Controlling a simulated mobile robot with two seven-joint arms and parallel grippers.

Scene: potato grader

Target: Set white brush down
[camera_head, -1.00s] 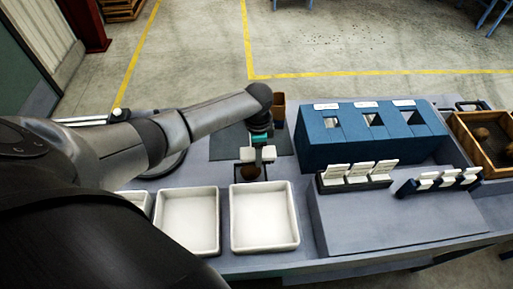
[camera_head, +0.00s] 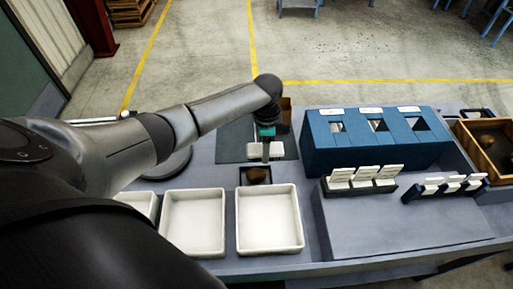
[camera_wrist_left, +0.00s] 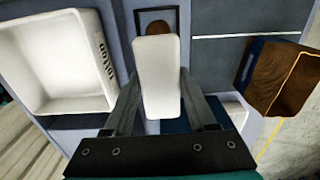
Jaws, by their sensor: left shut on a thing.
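The white brush (camera_wrist_left: 158,75) is a pale rounded block held between the two fingers of my left gripper in the left wrist view. In the head view my left gripper (camera_head: 266,150) is shut on it above the dark mat (camera_head: 232,150), behind a brown potato (camera_head: 257,175). The brush is small and partly hidden there, and I cannot tell whether it touches the mat. The potato sits in a small dark tray and also shows beyond the brush in the left wrist view (camera_wrist_left: 153,24). My right gripper is out of view.
White trays (camera_head: 269,248) stand along the front edge. A blue housing with three openings (camera_head: 340,150) stands to the right, with white tags (camera_head: 362,174) before it. A brown box (camera_head: 286,108) stands behind my gripper. A wooden crate (camera_head: 470,150) is at far right.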

